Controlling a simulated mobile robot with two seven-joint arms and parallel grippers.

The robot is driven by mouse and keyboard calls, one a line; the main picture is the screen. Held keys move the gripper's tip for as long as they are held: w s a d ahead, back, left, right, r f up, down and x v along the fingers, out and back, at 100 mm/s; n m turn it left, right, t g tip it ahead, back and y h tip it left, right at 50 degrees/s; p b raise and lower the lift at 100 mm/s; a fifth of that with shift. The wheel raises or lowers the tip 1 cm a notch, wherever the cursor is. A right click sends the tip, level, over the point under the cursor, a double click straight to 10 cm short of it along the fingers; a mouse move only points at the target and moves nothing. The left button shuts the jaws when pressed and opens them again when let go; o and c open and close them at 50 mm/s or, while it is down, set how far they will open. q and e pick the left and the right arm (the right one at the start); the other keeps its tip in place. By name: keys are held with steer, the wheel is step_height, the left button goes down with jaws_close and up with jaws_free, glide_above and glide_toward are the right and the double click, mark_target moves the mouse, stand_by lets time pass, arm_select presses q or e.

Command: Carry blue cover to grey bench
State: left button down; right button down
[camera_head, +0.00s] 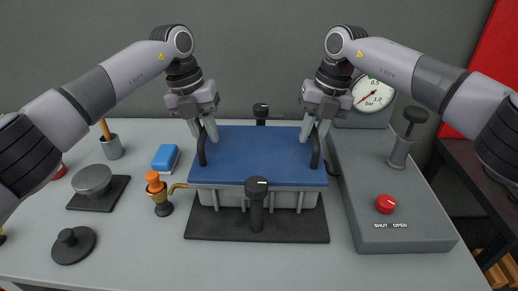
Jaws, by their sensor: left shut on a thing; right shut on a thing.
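The blue cover (258,155) is a flat blue plate with a black handle at its left and right sides. It lies level over a grey box-like body on a dark base plate (210,228) on the light grey bench (320,264). My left gripper (204,140) is shut on the cover's left handle (201,154). My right gripper (314,136) is shut on the right handle (316,154). The fingertips partly hide the handles. I cannot tell whether the cover touches the body below.
Black-knobbed posts stand at the cover's front (256,200) and back (261,113). A grey control box (400,180) with a red knob (386,204) and a gauge (373,95) is at right. An orange-topped brass valve (158,192), blue block (166,157) and round weight (74,245) stand left.

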arm_select(q)
steer(key=shift+r, duration=0.25)
arm_select(e)
steer(key=shift+r, duration=0.25)
